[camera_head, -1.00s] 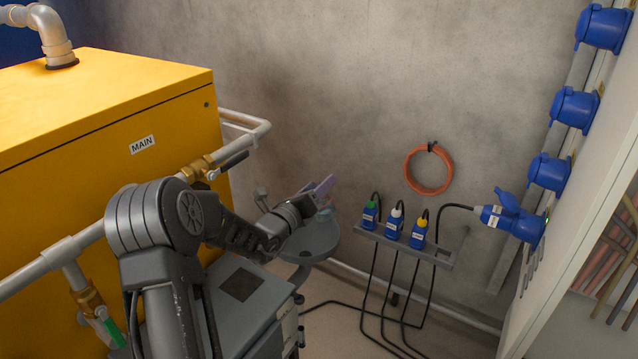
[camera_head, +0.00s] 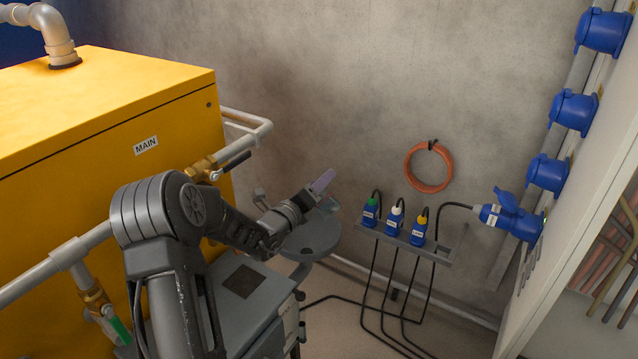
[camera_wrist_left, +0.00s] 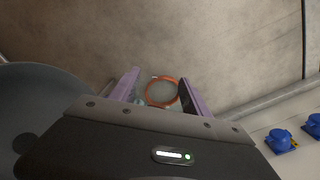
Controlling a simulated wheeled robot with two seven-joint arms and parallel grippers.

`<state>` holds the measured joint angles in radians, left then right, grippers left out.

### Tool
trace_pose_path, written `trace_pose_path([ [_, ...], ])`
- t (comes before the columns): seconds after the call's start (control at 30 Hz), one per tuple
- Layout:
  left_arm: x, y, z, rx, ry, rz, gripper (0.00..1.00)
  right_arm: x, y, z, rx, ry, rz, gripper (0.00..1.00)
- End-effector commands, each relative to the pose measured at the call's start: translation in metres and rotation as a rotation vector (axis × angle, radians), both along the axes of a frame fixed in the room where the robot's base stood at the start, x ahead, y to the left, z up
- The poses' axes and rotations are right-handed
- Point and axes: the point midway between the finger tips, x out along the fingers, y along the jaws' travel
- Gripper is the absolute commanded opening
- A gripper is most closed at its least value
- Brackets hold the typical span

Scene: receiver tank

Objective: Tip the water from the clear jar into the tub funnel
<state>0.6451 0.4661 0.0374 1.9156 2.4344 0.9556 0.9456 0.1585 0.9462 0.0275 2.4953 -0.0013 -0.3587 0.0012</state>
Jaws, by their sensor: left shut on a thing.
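My left gripper (camera_head: 325,190) has purple fingers and is shut on the clear jar (camera_head: 329,205), which shows only as a small pale, see-through shape beside the fingers. In the left wrist view the two fingers (camera_wrist_left: 160,92) stand apart with the faint jar between them. I cannot make out the water or the jar's exact tilt. The grey round tub (camera_head: 312,238) lies below the gripper, and the jar is above its far right side. In the wrist view the tub (camera_wrist_left: 35,105) is the dark round shape at the left. I cannot clearly make out its funnel. My right gripper is out of view.
A yellow cabinet (camera_head: 110,150) with pipes and valves stands at the left. A grey cart (camera_head: 240,290) is beside my arm. An orange coil (camera_head: 428,167) hangs on the wall. Blue plugs (camera_head: 394,220) sit on a rack with hanging cables. Open floor lies in front of the rack.

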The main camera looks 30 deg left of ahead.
Motion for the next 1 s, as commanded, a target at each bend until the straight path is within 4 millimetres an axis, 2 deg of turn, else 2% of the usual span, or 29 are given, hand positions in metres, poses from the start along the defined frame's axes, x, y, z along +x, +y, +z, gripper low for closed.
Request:
trace_pose_path([
  [0.4, 0.0, 0.004, 0.008, -0.189, -0.011, 0.0, 0.0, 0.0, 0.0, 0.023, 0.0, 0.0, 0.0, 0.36],
  [0.8, 0.0, 0.005, 0.006, -0.221, -0.014, 0.0, 0.0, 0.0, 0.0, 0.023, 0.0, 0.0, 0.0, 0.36],
  [1.0, 0.0, 0.007, 0.01, -0.295, -0.018, 0.0, 0.0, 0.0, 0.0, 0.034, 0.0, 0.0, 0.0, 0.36],
])
